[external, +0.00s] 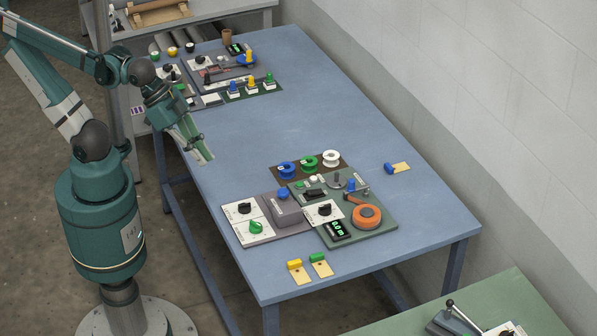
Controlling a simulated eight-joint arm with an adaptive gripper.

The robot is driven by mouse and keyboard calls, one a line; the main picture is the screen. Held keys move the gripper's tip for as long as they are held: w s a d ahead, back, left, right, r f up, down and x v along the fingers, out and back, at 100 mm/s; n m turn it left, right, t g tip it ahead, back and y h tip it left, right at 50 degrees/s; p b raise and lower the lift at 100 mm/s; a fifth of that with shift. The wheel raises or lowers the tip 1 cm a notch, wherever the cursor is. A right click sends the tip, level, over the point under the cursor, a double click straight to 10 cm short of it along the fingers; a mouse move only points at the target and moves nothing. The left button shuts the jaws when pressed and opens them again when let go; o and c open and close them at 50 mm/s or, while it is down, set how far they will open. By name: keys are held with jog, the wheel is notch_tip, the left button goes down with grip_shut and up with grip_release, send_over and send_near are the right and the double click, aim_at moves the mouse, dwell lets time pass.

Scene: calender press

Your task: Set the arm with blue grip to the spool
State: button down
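A small blue grip (351,186) stands on the green panel (330,187), beside a short brown and grey arm piece; how they join is too small to tell. My gripper (207,158) hangs over the left edge of the blue table, well to the left of the panel. No object shows in it, and its finger opening is too small to judge.
Blue, green and white reels (309,163) stand on a dark mat behind the panel. A grey box unit (284,208) with knobs adjoins it at left. Yellow and green tagged pieces (295,266) lie in front. The table's middle (270,125) is clear; a wall runs along the right.

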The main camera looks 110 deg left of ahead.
jog(key=w+a+r+m+g+y+p, duration=0.1)
jog(key=w+a+r+m+g+p, duration=0.2)
jog(key=w, duration=0.8)
jog(key=w+a+r+m+g+y+p, duration=0.1)
jog(key=w+a+r+m+p, duration=0.3)
jog(key=w, duration=0.8)
jog(key=w+a+f+m+g+p, duration=0.2)
jog(key=w+a+f, duration=0.2)
jog(key=w+f, duration=0.3)
jog(key=w+a+f+m+g+p, duration=0.1)
jog(key=w+a+f, duration=0.4)
jog(key=w, duration=0.6)
jog(key=shift+a+f+m+g+p, duration=0.35)
jog(key=shift+f+m+g, duration=0.25)
jog(key=shift+f+m, duration=0.7)
jog(key=shift+f, duration=0.2)
